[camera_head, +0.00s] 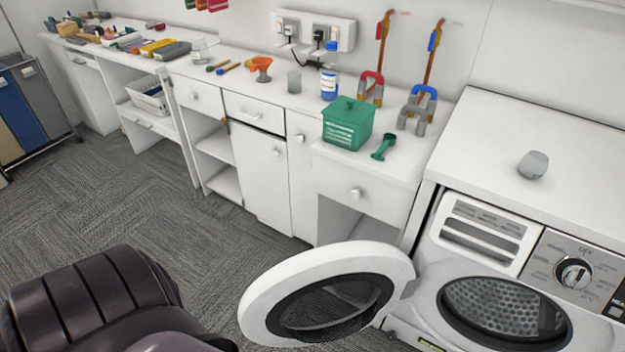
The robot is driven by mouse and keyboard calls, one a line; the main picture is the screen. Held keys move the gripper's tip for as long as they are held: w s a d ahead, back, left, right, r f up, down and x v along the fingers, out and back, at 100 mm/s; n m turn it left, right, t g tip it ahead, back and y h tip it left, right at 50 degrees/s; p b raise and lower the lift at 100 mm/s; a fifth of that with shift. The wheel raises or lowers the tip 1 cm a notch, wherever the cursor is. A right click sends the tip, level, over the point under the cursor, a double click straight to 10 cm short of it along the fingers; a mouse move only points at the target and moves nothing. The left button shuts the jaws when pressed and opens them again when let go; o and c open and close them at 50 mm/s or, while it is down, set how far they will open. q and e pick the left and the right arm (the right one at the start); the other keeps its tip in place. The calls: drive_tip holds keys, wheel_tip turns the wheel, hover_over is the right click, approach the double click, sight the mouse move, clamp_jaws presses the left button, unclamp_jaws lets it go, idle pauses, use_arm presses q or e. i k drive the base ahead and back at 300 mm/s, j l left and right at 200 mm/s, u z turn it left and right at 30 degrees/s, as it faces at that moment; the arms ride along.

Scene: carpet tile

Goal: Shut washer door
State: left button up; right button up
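The washer (455,262) is a white front-loader at the right, partly cut off by the frame edge. Its round door (258,300) has a white rim and dark glass, and stands wide open, swung out to the left of the drum opening (500,308). The perforated metal drum shows inside the opening. A dark, ribbed arm part of mine (95,300) fills the lower left, to the left of the door, with a gap of carpet between them. Neither gripper is in view.
White cabinets and a counter (225,92) run along the wall to the left of the washer. A green box (347,123) and a green scoop (384,147) sit on the counter. A small grey object (533,165) rests on the washer top. Grey carpet (150,190) is clear in front.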

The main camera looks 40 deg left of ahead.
sight(326, 294)
drive_tip(key=j+z, duration=0.15)
drive_tip(key=j, duration=0.25)
drive_tip(key=j+z, duration=0.2)
drive_tip(key=j, duration=0.25)
drive_tip(key=k+j+z, duration=0.15)
drive_tip(key=j, duration=0.25)
drive_tip(key=j+z, duration=0.15)
drive_tip(key=j, duration=0.25)
drive_tip(key=k+j+z, duration=0.2)
drive_tip(key=j, duration=0.2)
drive_tip(key=j+z, duration=0.15)
drive_tip(key=j, duration=0.25)
drive_tip(key=k+j+z, duration=0.2)
drive_tip(key=j, duration=0.15)
